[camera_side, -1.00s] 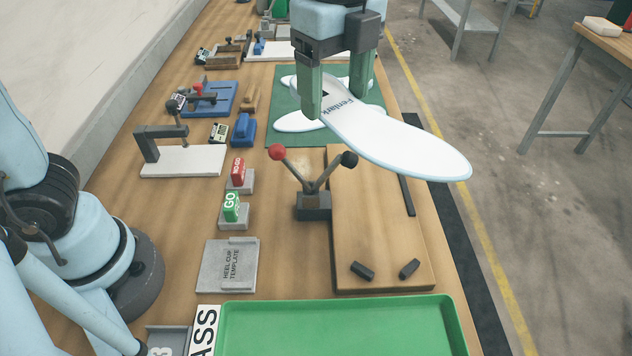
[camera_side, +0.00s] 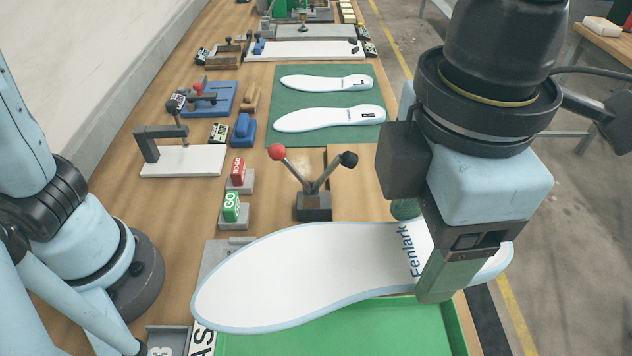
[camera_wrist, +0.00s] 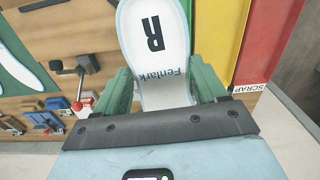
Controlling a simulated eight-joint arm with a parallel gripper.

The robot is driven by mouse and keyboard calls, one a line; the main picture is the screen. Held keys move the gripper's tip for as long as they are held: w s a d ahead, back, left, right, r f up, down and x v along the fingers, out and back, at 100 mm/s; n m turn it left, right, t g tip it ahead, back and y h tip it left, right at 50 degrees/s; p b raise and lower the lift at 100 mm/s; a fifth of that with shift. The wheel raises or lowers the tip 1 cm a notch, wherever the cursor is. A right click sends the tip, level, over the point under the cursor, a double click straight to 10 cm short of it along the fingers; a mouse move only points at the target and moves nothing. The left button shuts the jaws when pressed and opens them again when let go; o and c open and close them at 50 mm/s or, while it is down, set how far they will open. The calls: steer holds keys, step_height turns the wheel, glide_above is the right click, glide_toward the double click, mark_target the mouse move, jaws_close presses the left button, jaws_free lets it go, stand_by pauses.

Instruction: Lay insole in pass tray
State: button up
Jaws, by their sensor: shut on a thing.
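A white insole (camera_side: 315,268) with a light blue edge and "Fenlark" lettering is held in my gripper (camera_side: 445,275). In the wrist view the insole (camera_wrist: 158,45) shows the letter "R" and sits between the green fingers of my gripper (camera_wrist: 165,90), which are shut on it near the lettered end. In the side view the insole is above the near end of the bench and overlaps the back part of the green pass tray (camera_side: 330,338). The green tray also shows in the wrist view (camera_wrist: 220,40).
Two more insoles (camera_side: 322,119) lie on a green mat (camera_side: 300,140) farther back. A stand with red and black ball levers (camera_side: 312,200) rises behind the held insole. GO and NO-GO blocks (camera_side: 231,208) stand to the left. Yellow and red trays (camera_wrist: 272,40) adjoin the green one.

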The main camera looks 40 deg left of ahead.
mark_target(377, 345)
steer(key=shift+s+d+f+m, duration=0.2)
steer(key=shift+s+d+m, duration=0.2)
steer(key=shift+m, duration=0.2)
step_height(377, 345, down, 22)
steer(key=shift+w+a, duration=0.1)
steer(key=shift+a, duration=0.05)
steer(key=shift+f, duration=0.1)
steer(key=o, duration=1)
steer(key=shift+o, duration=0.2)
step_height(377, 345, up, 12)
steer(key=shift+w, duration=0.1)
